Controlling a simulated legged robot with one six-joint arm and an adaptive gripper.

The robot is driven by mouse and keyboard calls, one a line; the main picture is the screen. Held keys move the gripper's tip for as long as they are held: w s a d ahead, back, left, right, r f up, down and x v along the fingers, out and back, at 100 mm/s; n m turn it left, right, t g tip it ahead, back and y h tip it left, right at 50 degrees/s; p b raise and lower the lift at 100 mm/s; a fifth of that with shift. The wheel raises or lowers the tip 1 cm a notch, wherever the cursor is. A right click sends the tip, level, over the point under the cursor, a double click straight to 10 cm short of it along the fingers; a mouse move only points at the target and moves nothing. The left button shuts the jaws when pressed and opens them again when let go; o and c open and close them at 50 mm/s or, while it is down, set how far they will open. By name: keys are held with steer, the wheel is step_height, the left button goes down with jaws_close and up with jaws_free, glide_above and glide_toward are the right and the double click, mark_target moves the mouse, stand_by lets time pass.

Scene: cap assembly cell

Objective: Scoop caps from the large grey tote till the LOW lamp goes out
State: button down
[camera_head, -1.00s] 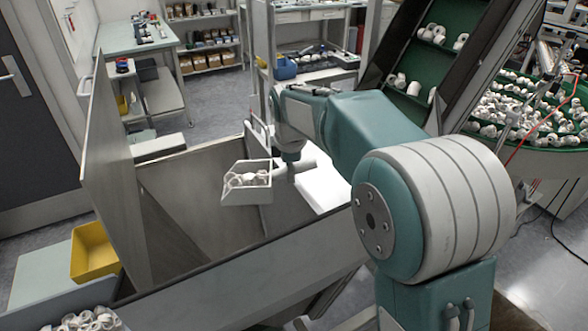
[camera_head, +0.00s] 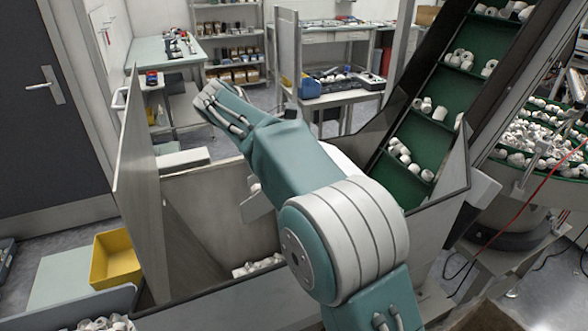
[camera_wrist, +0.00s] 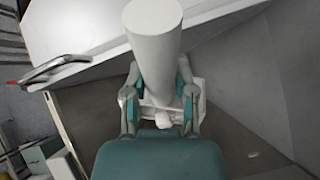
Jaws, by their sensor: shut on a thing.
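My gripper (camera_wrist: 160,103) is shut on the thick pale handle (camera_wrist: 155,45) of the scoop in the wrist view. Part of the pale scoop (camera_wrist: 188,112) shows between and beyond the fingers, with a white cap or so (camera_wrist: 162,118) at it. In the head view the scoop (camera_head: 253,207) is partly hidden behind my arm, inside the grey hopper, and looks tilted; my gripper is hidden there. The large grey tote (camera_head: 82,304) is at the bottom left, cut off by the frame, with white caps (camera_head: 105,323) in it. I see no LOW lamp.
Caps (camera_head: 258,265) lie low in the grey hopper (camera_head: 200,178). Its tall left panel (camera_head: 133,175) stands beside a yellow bin (camera_head: 116,258). A green cleated conveyor (camera_head: 432,130) carrying caps rises at the right. A green bowl of caps (camera_head: 530,145) stands farther right.

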steer(key=shift+a+r+h, duration=0.4)
steer(key=shift+a+h, duration=0.25)
steer(key=shift+a, duration=0.1)
steer(key=shift+a+r+h, duration=0.45)
steer(key=shift+a+h, duration=0.15)
steer(key=shift+a, duration=0.2)
steer(key=shift+a+r+h, duration=0.4)
steer(key=shift+a+h, duration=0.25)
steer(key=shift+a, duration=0.1)
steer(key=shift+w+d, duration=0.15)
steer(key=shift+d, duration=0.4)
steer(key=d+y, duration=0.3)
steer(key=d, duration=0.1)
steer(key=d+y, duration=0.2)
steer(key=shift+w+d+f+y, duration=0.25)
steer(key=shift+f+y, duration=0.05)
steer(key=shift+s+d+f+m+y, duration=0.15)
steer(key=shift+d+f+y, duration=0.2)
steer(key=shift+d+y, duration=0.6)
steer(key=shift+s+d+f+m+y, duration=0.15)
steer(key=shift+d+f+y, duration=0.3)
steer(key=shift+y, duration=0.95)
steer(key=shift+s+d+f+m+y, duration=0.15)
steer(key=shift+d+f+y, duration=0.1)
steer(key=shift+d+y, duration=0.75)
steer(key=shift+a, duration=0.2)
